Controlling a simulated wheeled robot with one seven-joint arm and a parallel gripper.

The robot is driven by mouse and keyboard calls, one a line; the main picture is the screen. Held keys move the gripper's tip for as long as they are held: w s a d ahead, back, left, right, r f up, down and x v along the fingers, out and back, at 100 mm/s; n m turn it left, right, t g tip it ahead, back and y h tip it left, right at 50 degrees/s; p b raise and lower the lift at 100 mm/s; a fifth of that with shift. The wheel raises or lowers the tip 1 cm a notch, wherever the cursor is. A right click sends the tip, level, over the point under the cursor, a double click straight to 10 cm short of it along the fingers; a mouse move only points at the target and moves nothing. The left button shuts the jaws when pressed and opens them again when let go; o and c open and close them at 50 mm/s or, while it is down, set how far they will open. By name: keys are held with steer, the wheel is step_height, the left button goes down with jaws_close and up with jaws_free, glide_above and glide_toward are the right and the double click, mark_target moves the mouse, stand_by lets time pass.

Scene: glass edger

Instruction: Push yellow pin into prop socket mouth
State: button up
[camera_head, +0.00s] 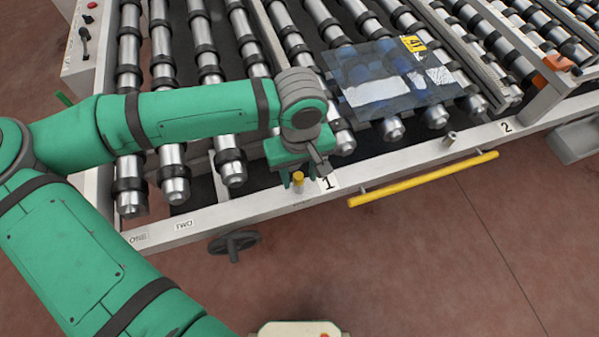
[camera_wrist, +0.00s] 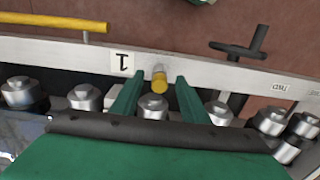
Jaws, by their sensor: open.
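The yellow pin (camera_head: 298,178) stands on the pale front rail, just left of the "1" label. In the wrist view the yellow pin (camera_wrist: 159,83) shows between the fingertips, with a grey metal piece (camera_wrist: 158,69) at its far end that looks like the socket. How deep the pin sits in it I cannot tell. My gripper (camera_head: 302,172) is over the rail with its fingers on either side of the pin. In the wrist view my gripper (camera_wrist: 160,80) is open, with a gap visible beside the pin.
A similar grey metal stub (camera_head: 449,139) stands on the rail near the "2" label. A yellow bar (camera_head: 422,180) runs along the rail's front, and a dark handwheel (camera_head: 234,243) hangs below. A glass sheet (camera_head: 378,94) tagged 41 lies on the rollers. Open floor lies in front.

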step_height(320, 180, up, 11)
stand_by(0.5)
